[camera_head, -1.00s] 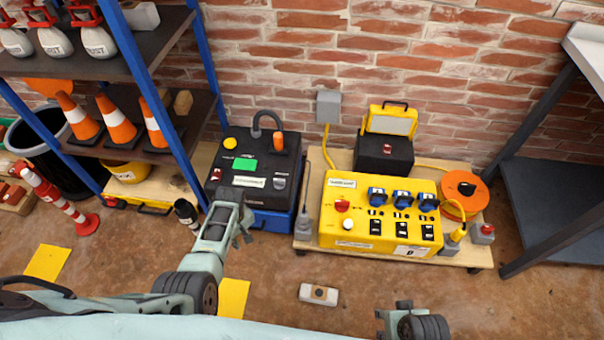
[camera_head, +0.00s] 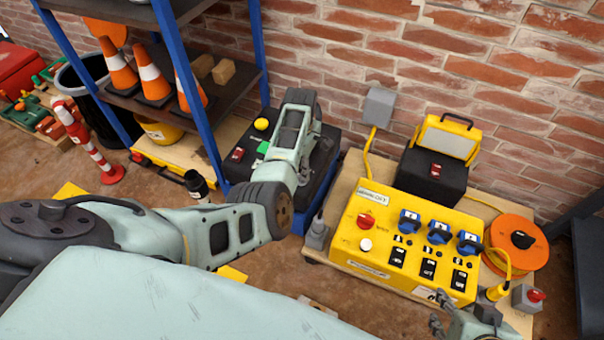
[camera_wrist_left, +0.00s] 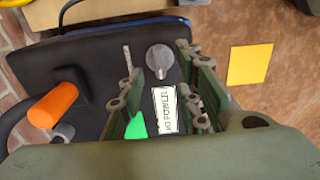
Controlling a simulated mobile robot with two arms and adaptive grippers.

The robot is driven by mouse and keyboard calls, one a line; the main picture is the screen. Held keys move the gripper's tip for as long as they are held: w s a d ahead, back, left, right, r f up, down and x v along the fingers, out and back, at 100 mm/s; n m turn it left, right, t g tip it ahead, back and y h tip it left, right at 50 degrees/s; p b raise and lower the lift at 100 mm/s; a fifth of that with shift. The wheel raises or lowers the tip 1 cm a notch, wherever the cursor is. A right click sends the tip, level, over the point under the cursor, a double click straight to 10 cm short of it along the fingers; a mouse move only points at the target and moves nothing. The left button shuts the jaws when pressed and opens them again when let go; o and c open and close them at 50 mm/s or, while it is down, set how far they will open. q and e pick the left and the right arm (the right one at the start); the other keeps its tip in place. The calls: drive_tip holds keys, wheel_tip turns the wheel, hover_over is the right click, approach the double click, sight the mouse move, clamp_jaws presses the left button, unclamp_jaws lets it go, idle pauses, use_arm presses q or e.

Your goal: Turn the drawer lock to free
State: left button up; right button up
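A black-topped unit (camera_head: 322,178) on a blue body (camera_head: 294,216) stands against the brick wall, mostly behind my left arm in the head view. In the left wrist view its top carries a grey round knob with a raised grip (camera_wrist_left: 160,60), which looks like the lock. No lock marking is readable. My left gripper (camera_head: 314,135) is over this unit. In the left wrist view its fingers (camera_wrist_left: 160,76) are apart, with the knob just ahead between the tips; contact cannot be told. My right gripper (camera_head: 437,311) is low at the right, fingers apart and empty.
An orange handle (camera_wrist_left: 53,105), a white label (camera_wrist_left: 165,109) and a green patch (camera_wrist_left: 137,126) are near the knob. A yellow switch box (camera_head: 385,262) stands to the right. A blue-post shelf with cones (camera_head: 155,78) stands close on the left.

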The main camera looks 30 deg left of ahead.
use_arm(q)
wheel_tip(320, 180, down, 4)
drive_tip(key=shift+r+b, duration=0.15)
drive_tip(key=shift+b, duration=0.65)
use_arm(e)
drive_tip(key=w+a+r+t+y, duration=0.1)
drive_tip(key=w+a+r+t, duration=0.2)
drive_tip(key=w+r+t, duration=0.2)
drive_tip(key=shift+w+r, duration=0.6)
drive_tip(key=shift+w, duration=0.95)
use_arm(q)
clamp_jaws()
